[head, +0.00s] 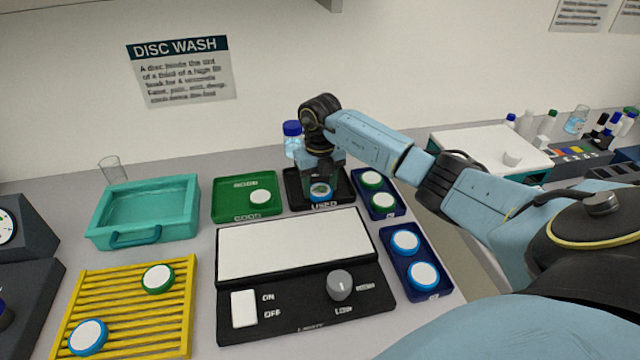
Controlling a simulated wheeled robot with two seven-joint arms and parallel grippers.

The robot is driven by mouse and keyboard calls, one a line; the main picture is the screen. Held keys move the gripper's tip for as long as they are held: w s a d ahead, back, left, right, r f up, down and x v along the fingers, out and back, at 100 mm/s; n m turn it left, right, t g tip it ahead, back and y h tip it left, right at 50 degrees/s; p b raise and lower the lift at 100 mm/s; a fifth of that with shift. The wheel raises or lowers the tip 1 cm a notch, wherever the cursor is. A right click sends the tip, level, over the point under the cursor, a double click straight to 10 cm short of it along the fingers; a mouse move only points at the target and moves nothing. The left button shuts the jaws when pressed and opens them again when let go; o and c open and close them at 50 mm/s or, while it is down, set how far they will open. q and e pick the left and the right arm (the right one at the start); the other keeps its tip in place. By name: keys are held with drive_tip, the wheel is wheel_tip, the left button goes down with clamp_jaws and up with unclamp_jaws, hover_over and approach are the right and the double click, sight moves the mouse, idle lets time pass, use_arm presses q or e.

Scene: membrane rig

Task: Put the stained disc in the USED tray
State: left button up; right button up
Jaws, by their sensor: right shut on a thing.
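My right gripper (320,188) points down over the black USED tray (294,190) at the back centre. It is shut on a blue-rimmed disc (320,195), whose face looks greenish and stained between the fingers. The disc is within the tray's outline, just behind the USED lettering. I cannot tell whether it touches the tray floor. The gripper and wrist hide part of the tray and the disc. My left gripper is not in view.
The green GOOD tray (228,207) holds a white disc, left of the USED tray. Blue trays (398,211) (433,293) with rimmed discs stand right. A light box (290,252) lies in front. A teal basin (105,225) and yellow rack (122,305) stand left. A blue-capped bottle (292,138) stands behind.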

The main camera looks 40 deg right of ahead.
sight(320, 189)
drive_tip(key=o, duration=0.6)
drive_tip(key=shift+f, duration=0.15)
drive_tip(key=o, duration=0.4)
drive_tip(key=shift+r, duration=0.25)
wheel_tip(320, 189, up, 12)
